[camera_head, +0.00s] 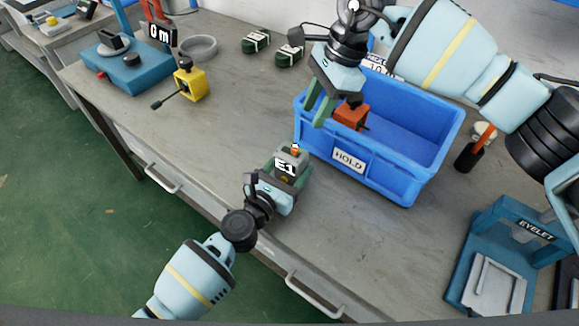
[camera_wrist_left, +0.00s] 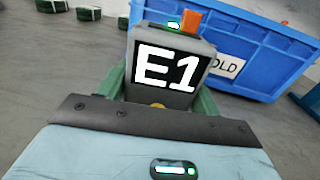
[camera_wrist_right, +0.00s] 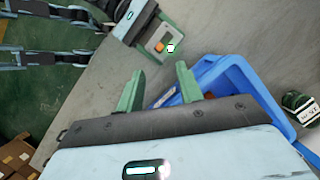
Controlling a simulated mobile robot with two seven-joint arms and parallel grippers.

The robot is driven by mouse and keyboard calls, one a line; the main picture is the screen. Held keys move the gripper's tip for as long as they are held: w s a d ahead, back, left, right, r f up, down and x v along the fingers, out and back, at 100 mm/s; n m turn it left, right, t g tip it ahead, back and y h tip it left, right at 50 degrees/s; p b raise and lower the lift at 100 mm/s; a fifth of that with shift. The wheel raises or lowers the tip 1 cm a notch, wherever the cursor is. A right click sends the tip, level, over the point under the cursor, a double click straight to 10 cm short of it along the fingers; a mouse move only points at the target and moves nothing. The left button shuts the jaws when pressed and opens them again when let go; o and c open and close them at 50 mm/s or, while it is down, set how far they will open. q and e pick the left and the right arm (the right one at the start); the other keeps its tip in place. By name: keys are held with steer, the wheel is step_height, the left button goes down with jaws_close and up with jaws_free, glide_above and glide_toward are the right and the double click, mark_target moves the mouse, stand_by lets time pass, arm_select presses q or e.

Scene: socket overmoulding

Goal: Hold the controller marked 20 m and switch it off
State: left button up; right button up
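A grey box (camera_head: 291,158) with a black plate reading E1 and an orange switch on top is between the fingers of my left gripper (camera_head: 288,172), near the table's front edge. It also shows in the left wrist view (camera_wrist_left: 168,70), with a lit green lamp beside the orange switch (camera_wrist_left: 190,20). I cannot read a 20 m mark on it. My right gripper (camera_head: 319,105) is open and empty, over the left end of the blue bin. In the right wrist view its green fingers (camera_wrist_right: 159,88) are apart, with the grey box beyond them.
The blue bin (camera_head: 348,160) marked HOLD stands right of the grey box and contains an orange-red block (camera_head: 351,116). A yellow block (camera_head: 190,84) and a blue device (camera_head: 126,68) stand at upper left. A blue EYELET press (camera_head: 510,250) stands at lower right. The left-middle tabletop is clear.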

arm_select(q)
steer(key=c, duration=0.5)
steer(key=shift+c, duration=0.2)
arm_select(e)
steer(key=shift+c, duration=0.7)
steer(key=shift+s+a+f, duration=0.2)
steer(key=shift+s+f, duration=0.05)
steer(key=shift+f, duration=0.2)
steer(key=c, duration=0.5)
steer(key=s+f+y, duration=0.1)
steer(key=s+a+f+y, duration=0.1)
steer(key=s+f+m+y, duration=0.1)
steer(key=f, duration=0.1)
steer(key=shift+a+f+y, duration=0.1)
steer(key=shift+a+y, duration=0.2)
steer(key=shift+y, duration=0.1)
jaws_close()
steer(key=s+d+f+m+t+y, duration=0.2)
steer(key=s+d+m+t+y, duration=0.2)
steer(key=d, duration=0.9)
steer(key=shift+s+m+t+y, duration=0.4)
steer(key=shift+s+m+t, duration=1.1)
steer(key=shift+m+t, duration=1.05)
